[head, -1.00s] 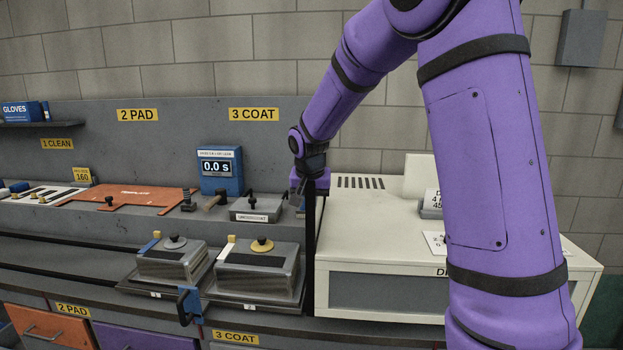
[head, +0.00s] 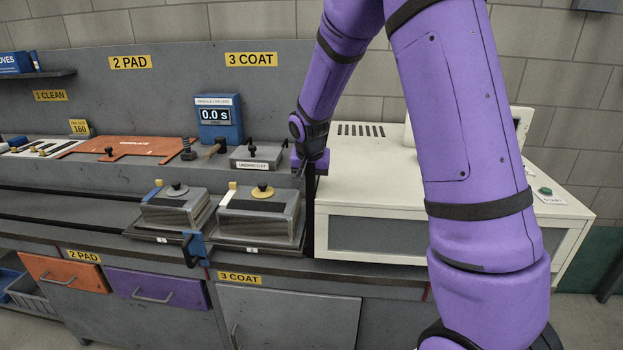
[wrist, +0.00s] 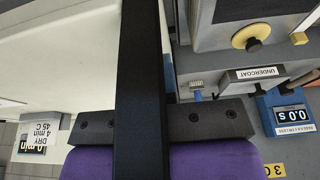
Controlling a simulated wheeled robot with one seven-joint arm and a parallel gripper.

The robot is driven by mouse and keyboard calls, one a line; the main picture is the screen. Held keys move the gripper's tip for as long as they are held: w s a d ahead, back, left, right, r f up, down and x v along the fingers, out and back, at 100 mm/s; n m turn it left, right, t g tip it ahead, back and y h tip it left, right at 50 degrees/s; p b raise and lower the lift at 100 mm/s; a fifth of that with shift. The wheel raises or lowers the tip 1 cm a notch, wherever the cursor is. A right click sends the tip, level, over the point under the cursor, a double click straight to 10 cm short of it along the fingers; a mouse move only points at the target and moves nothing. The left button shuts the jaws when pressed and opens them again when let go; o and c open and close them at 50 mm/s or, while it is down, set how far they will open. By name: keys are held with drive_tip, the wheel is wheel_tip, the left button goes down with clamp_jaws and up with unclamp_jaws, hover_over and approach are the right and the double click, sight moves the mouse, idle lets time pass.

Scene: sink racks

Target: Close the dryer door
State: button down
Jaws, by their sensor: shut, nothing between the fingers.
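The dryer (head: 350,165) is a white box on the bench at the right, also in the wrist view (wrist: 60,60). Its front has a white frame around a dark grey panel (head: 375,236); I take this as the door and cannot tell whether it stands ajar. My arm hides the front's right part. My gripper (head: 309,250) is shut and empty, its long black fingers pointing down beside the dryer's left front edge. In the wrist view the shut fingers (wrist: 140,60) run between the dryer and the undercoat station. Whether they touch the dryer is unclear.
Left of my gripper are two lidded grey boxes (head: 176,211) (head: 262,219) and the undercoat block (head: 256,157). A blue timer (head: 219,120) reads 0.0 s. A green button (head: 546,191) is on the dryer's right. Drawers (head: 160,288) lie below.

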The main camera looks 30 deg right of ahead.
drive_tip(key=shift+s+f, duration=0.15)
drive_tip(key=shift+f, duration=0.05)
drive_tip(key=shift+r, duration=0.3)
drive_tip(key=w+d+v, duration=0.1)
drive_tip(key=v, duration=1.1)
drive_tip(key=s+a+r+n, duration=0.2)
drive_tip(key=s+r, duration=0.5)
drive_tip(key=s, duration=0.2)
drive_tip(key=s+a+n+t+y, duration=0.1)
drive_tip(key=s+a+n, duration=0.1)
drive_tip(key=s, duration=0.9)
drive_tip(key=s+a+r+n+t+y, duration=0.1)
drive_tip(key=s+a+n, duration=0.1)
drive_tip(key=s, duration=1)
drive_tip(key=shift+s+a+r+n, duration=0.2)
drive_tip(key=shift+s+r+n, duration=0.1)
drive_tip(key=shift+n, duration=0.3)
